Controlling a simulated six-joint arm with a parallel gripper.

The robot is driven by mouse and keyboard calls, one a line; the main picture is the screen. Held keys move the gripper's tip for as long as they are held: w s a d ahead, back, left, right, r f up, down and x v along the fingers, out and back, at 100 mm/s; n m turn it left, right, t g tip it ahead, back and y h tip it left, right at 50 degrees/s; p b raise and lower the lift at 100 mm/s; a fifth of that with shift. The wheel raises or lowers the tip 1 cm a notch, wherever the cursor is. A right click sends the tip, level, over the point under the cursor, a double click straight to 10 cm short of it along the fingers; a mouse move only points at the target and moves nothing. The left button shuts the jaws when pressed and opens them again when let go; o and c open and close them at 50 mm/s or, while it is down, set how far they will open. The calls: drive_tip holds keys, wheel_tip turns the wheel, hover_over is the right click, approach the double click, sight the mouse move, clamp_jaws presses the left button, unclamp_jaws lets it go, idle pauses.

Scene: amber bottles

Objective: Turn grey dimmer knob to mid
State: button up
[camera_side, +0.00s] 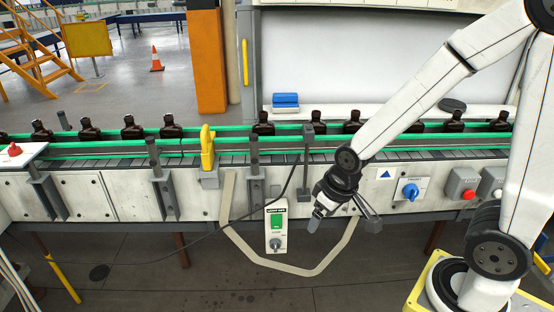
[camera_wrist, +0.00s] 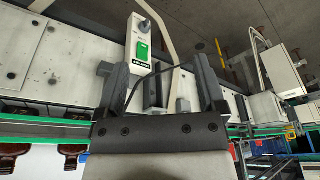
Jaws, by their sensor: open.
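The grey dimmer knob (camera_side: 275,243) is on the lower part of a small white control panel (camera_side: 276,215), below a green button (camera_side: 276,221). The panel hangs at the front of the conveyor. In the wrist view, the knob (camera_wrist: 143,24) shows upside down near the top, beyond the fingers and left of centre. My gripper (camera_side: 342,215) is to the right of the panel in the side view, pointing down and forward. Its two fingers are spread apart in the wrist view (camera_wrist: 162,78), with nothing held between them. It is apart from the knob.
A beige bent guard strip (camera_side: 296,270) loops below and around the panel. A black cable (camera_side: 292,180) runs near it. Amber bottles (camera_side: 263,124) stand along the green-railed conveyor (camera_side: 230,150). A blue rotary switch (camera_side: 410,191) and red button (camera_side: 468,194) are at the right.

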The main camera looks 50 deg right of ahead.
drive_tip(key=w+a+f+m+t+h, duration=0.1)
drive_tip(key=w+a+f+m+t, duration=0.15)
drive_tip(key=w+f, duration=0.55)
drive_tip(key=w+a+f+m+t+h, duration=0.1)
drive_tip(key=w+a+f+m+t, duration=0.25)
drive_tip(key=w, duration=0.95)
drive_tip(key=m+t+h, duration=0.3)
drive_tip(key=t+h, duration=0.1)
drive_tip(key=h, duration=0.7)
approach(276, 249)
drive_tip(key=shift+x, duration=1.15)
drive_tip(key=shift+w+r, duration=0.15)
drive_tip(key=shift+r, duration=0.05)
drive_tip(key=shift+x, duration=3.8)
drive_tip(key=shift+f, duration=0.1)
